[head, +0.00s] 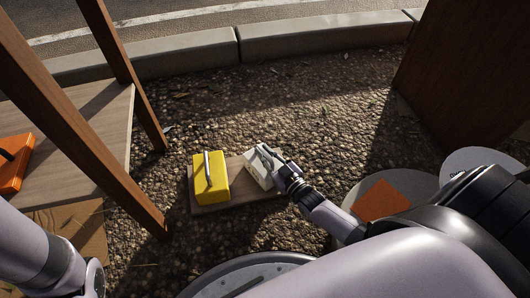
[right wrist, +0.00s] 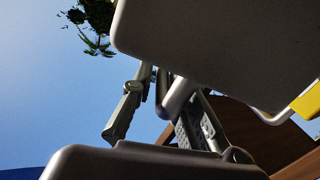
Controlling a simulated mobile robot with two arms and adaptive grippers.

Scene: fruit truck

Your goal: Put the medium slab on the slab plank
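A white slab (head: 257,172) lies at the right part of the wooden plank (head: 205,209) on the gravel. A yellow slab (head: 212,186) with a grey bar handle rests on the left part of the plank, close beside the white one. My right gripper (head: 267,160) is at the top of the white slab and covers its handle. In the right wrist view its fingers (right wrist: 160,112) show beside a grey tube, but their grip is unclear. A corner of the yellow slab (right wrist: 309,103) shows there too. My left arm enters at the lower left; its gripper is out of view.
An orange slab (head: 14,163) with a dark handle lies on a wooden shelf (head: 105,135) at the left, behind brown posts (head: 120,75). A flat orange piece (head: 380,201) lies at the right. A brown panel (head: 455,75) stands at the upper right. Gravel behind the plank is clear up to the kerb (head: 320,38).

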